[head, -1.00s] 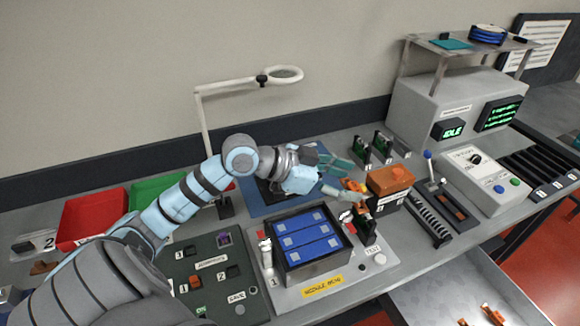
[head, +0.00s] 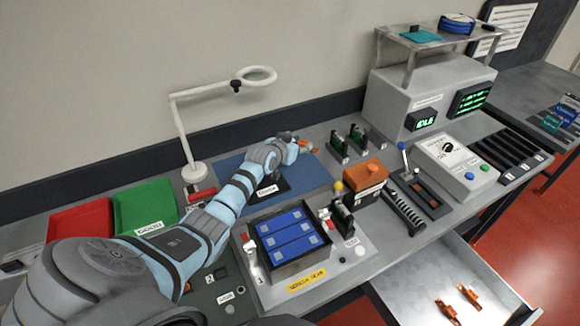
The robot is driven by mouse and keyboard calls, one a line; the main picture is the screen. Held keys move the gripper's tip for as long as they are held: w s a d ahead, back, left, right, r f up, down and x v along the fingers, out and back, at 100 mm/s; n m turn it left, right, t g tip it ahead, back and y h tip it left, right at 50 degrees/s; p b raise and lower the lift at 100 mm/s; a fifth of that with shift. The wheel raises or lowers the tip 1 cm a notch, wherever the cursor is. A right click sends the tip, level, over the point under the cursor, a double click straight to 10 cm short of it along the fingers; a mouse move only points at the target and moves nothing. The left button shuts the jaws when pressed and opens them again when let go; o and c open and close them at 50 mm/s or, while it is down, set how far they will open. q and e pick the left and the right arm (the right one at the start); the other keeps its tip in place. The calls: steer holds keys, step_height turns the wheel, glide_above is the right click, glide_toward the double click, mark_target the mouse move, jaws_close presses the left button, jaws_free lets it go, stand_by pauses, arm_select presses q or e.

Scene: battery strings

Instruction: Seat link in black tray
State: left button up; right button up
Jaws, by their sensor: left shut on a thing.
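The black tray (head: 304,267) stands near the front of the bench and has several blue cells (head: 290,233) in it. My left gripper (head: 307,146) is behind the tray, over the far right part of the blue mat. It is shut on a small orange piece (head: 314,150), which looks like the link; my wrist and the distance hide most of it. The link is well apart from the tray. My left forearm passes left of the tray. My right gripper is not in view.
An orange-topped box (head: 365,178) and a black-and-green stand (head: 343,217) are right of the tray. More green stands (head: 339,146) are at the back. Red (head: 78,222) and green (head: 146,205) bins are left. Orange pieces (head: 447,308) lie in the open drawer (head: 425,290).

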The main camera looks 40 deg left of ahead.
mark_target(295, 176)
arm_select(q)
step_height(295, 176, down, 12)
steer(key=b, duration=0.7)
steer(key=shift+r, duration=0.25)
steer(key=shift+c, duration=0.7)
steer(key=shift+f, duration=0.15)
steer(key=o, duration=1.4)
steer(key=shift+o, duration=0.2)
